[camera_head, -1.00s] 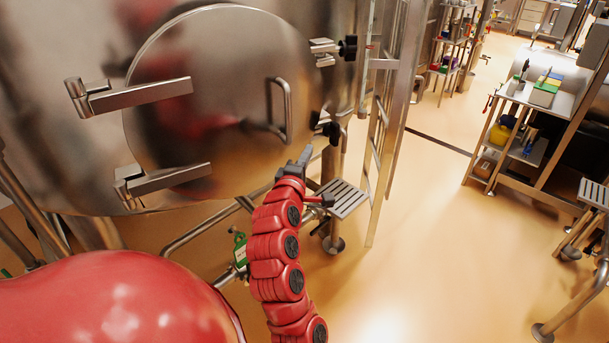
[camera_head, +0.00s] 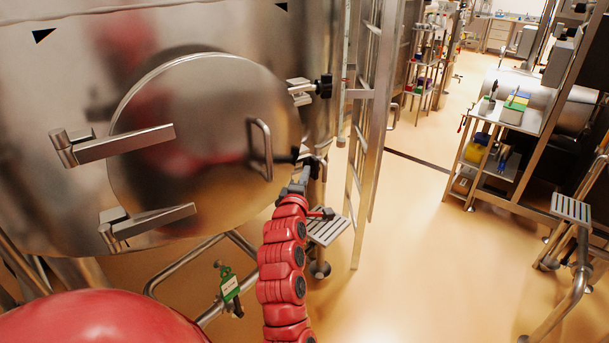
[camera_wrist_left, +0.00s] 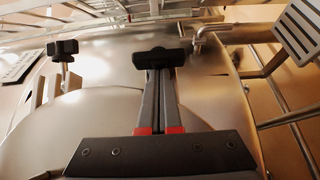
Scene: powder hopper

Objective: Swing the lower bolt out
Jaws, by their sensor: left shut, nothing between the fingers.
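A round steel hatch door (camera_head: 205,120) with a bar handle (camera_head: 263,150) is set in the hopper's front. The lower bolt (camera_head: 312,166), with a black knob, sits at the hatch's lower right rim, partly hidden by my gripper. The upper bolt (camera_head: 322,87) is above it. My left gripper (camera_head: 303,172) is at the lower bolt, with its fingers together and empty. In the left wrist view, the fingers (camera_wrist_left: 158,75) reach to the lower bolt's black knob (camera_wrist_left: 158,58) and overlap it; I cannot tell whether they touch. The upper bolt's knob (camera_wrist_left: 62,48) shows at left. My right gripper is out of view.
Two hinge arms (camera_head: 125,144) hold the door at its left. A ladder (camera_head: 372,130) and a slatted step (camera_head: 328,229) stand just right of the bolts. Open floor lies further right.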

